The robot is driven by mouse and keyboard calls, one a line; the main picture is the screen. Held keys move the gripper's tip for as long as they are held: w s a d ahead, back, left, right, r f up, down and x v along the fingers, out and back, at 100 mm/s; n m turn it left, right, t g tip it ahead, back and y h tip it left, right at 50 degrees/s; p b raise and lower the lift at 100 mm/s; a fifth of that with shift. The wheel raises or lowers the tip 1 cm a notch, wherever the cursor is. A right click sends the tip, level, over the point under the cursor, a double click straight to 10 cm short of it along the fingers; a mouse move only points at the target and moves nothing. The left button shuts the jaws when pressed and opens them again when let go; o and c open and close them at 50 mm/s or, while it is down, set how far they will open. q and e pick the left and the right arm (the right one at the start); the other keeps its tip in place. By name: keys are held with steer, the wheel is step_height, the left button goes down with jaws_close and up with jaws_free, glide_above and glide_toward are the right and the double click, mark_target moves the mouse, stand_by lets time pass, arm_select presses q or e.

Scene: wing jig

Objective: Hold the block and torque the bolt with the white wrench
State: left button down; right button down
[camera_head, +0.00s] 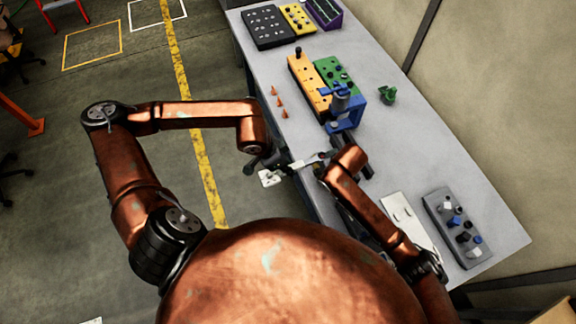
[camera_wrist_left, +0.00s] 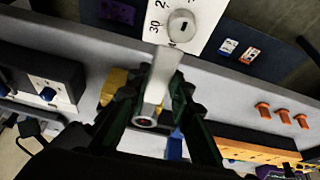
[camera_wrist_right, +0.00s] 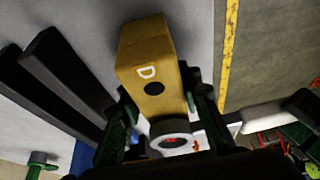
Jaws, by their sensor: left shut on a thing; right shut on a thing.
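I cannot tell whether shaft and plate touch. My right gripper (camera_wrist_right: 165,110) is shut on the yellow block (camera_wrist_right: 148,62), marked with a white D and a dark round hole. A white ring with a red centre (camera_wrist_right: 170,135) sits between its fingers. In the head view my left gripper (camera_head: 285,164) and right gripper (camera_head: 322,172) are close together at the table's near edge. The bolt is not clearly visible.
The grey table (camera_head: 430,150) carries an orange block (camera_head: 308,85), a green block (camera_head: 330,72), a blue fixture (camera_head: 350,118) and small orange cones (camera_head: 280,102). A dark tray with knobs (camera_head: 462,235) lies at lower right.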

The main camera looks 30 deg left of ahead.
arm_select(q)
steer(key=shift+r, duration=3.5)
steer(key=shift+f, duration=2.75)
steer(key=shift+f, duration=0.1)
steer(key=shift+f, duration=0.65)
steer(key=shift+r, duration=3.55)
arm_select(e)
steer(key=c, duration=1.3)
jaws_free()
